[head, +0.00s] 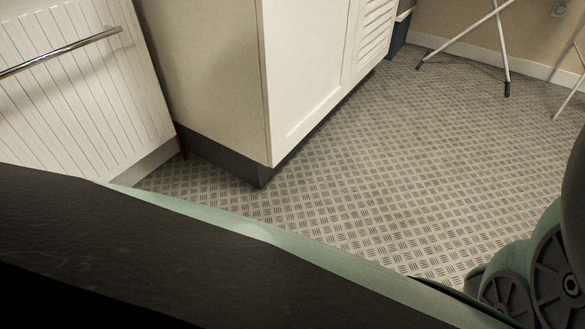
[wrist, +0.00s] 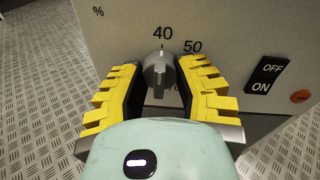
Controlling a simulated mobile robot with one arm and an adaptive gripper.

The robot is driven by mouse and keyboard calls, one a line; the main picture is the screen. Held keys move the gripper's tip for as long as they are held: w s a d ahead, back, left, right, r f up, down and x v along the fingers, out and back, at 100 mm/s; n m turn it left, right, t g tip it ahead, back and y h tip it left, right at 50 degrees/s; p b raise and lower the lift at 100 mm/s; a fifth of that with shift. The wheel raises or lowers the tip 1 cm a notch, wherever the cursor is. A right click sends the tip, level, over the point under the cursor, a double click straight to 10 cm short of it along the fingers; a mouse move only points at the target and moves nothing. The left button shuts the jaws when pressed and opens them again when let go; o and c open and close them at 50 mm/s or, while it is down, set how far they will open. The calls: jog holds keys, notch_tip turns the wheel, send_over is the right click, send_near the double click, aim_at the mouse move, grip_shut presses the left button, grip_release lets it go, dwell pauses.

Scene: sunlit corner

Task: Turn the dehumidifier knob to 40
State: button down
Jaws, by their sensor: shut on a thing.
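The dehumidifier (wrist: 235,40) is a light grey panel filling the upper part of the wrist view. Its grey knob (wrist: 158,72) sits between the two black-and-yellow fingers of my gripper (wrist: 160,80), which is shut on it. The printed mark 40 (wrist: 162,32) is directly above the knob, and 50 (wrist: 193,46) is to its upper right. A % sign is printed at the upper left. The knob's ridge looks close to upright, toward 40. The fingers hide other marks around the knob. The head view shows neither the dehumidifier nor my gripper.
An OFF/ON switch (wrist: 267,76) and an orange-red round part (wrist: 300,96) are right of the knob. In the head view, a white cabinet (head: 315,75) and a slatted white panel with a rail (head: 75,85) stand ahead. Patterned floor (head: 400,170) is clear; white stand legs (head: 500,45) are at upper right.

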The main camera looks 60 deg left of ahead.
jog(key=shift+f, duration=0.15)
jog(key=c, duration=0.6)
grip_release()
jog(key=shift+m, duration=0.4)
